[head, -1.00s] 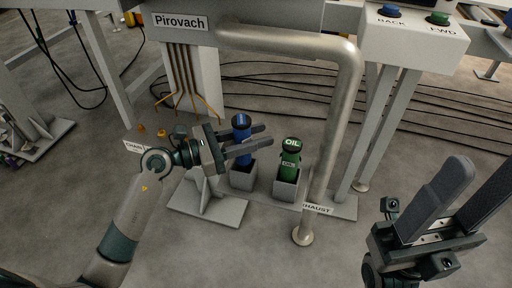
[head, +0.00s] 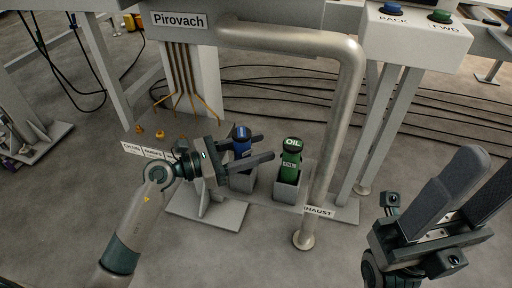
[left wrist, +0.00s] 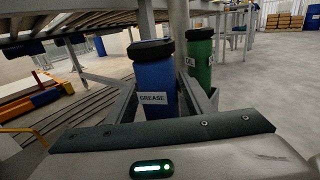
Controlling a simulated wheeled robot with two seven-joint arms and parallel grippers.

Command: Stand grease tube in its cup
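The blue grease tube (head: 242,133) with a black cap stands roughly upright at the left grey cup (head: 243,182). Its GREASE label shows in the left wrist view (left wrist: 154,82). A finger of my left gripper (head: 267,146) hides where the tube meets the cup in the head view. The left gripper's fingers lie on both sides of the tube, spread apart, with the tube between them. My right gripper (head: 484,168) is open and empty at the right, far from the tube.
A green oil tube (head: 290,152) stands in the grey cup (head: 287,192) to the right. A labelled shelf (head: 150,152) and grey bracket are at the left. Bare floor lies in front.

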